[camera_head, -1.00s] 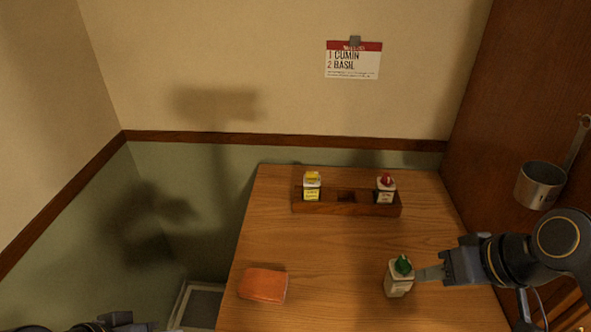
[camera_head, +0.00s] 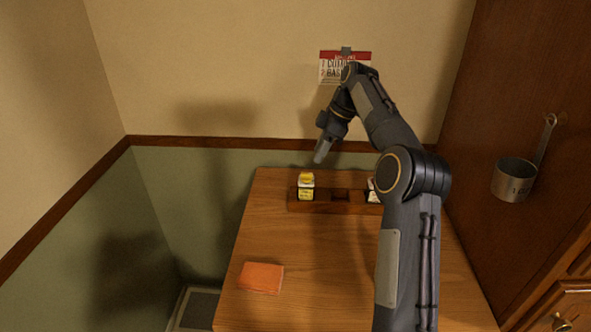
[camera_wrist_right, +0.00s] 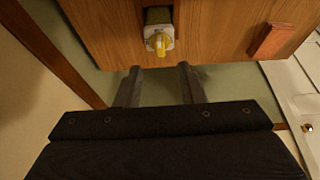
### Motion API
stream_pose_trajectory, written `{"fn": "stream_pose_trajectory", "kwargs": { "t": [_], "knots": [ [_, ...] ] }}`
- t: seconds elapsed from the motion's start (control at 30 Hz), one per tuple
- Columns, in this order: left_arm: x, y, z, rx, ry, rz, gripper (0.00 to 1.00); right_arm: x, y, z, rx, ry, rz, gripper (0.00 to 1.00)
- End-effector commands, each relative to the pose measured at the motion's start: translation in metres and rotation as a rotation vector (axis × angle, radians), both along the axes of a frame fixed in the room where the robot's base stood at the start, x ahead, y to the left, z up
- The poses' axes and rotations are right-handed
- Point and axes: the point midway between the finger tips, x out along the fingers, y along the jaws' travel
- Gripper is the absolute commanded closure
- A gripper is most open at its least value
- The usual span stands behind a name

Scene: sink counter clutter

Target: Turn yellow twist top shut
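The yellow twist top (camera_head: 306,175) sits on a small white container (camera_head: 306,190) with a yellow label, at the left end of a wooden rack (camera_head: 330,207). In the right wrist view the yellow top (camera_wrist_right: 158,40) lies just beyond my fingertips, about centred between them; its wing sticks out to one side. My right gripper (camera_head: 321,154) is above and slightly right of the top in the head view. Its two fingers (camera_wrist_right: 158,72) are apart, with nothing between them. My left gripper is not in view.
A container (camera_head: 371,190) at the rack's right end is partly hidden by my right arm. The green-topped container is hidden now. An orange block (camera_head: 261,278) lies at the front left. A metal cup (camera_head: 513,180) hangs on the right; a card (camera_head: 330,68) hangs on the wall.

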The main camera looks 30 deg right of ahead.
Motion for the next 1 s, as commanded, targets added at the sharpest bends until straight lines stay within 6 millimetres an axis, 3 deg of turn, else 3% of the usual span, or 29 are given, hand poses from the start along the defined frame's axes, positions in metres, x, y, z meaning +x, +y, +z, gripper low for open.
{"fn": "stream_pose_trajectory", "kwargs": {
  "t": [0.4, 0.8, 1.0],
  "knots": [
    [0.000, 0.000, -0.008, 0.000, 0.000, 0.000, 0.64, 0.011, 0.021, -0.057, 0.000, 0.001, -0.002, 0.65],
    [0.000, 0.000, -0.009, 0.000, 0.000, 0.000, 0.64, 0.014, 0.024, -0.065, 0.000, -0.001, -0.004, 0.65],
    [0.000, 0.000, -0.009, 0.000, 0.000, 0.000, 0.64, 0.014, 0.024, -0.065, 0.000, -0.001, -0.004, 0.91]
  ]
}}
